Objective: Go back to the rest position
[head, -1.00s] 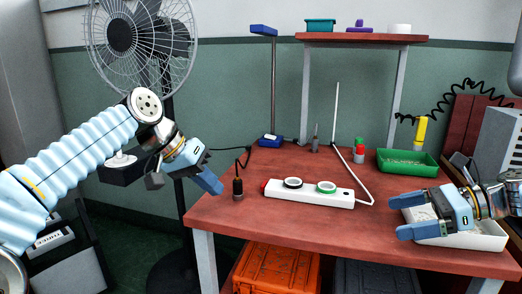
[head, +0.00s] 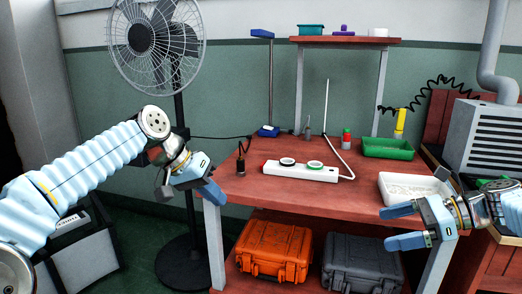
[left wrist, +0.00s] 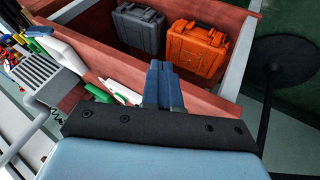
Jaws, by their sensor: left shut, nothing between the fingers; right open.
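My left gripper (head: 208,191) is shut and empty at the left edge of the red worktable (head: 290,193), apart from it. In the left wrist view its closed blue fingers (left wrist: 158,85) show at the middle, with nothing between them. My right gripper (head: 396,227) is open and empty in front of the table's right part, its two blue fingers spread and pointing left. A white tray (head: 398,199) lies behind it, partly covered by a finger.
A white power strip (head: 318,173) with two rings lies on the table near a dark plug-like object (head: 240,162). A green tray (head: 388,149) stands at the back right. Orange (head: 274,250) and grey (head: 362,262) cases sit below. A fan (head: 155,38) stands behind my left arm.

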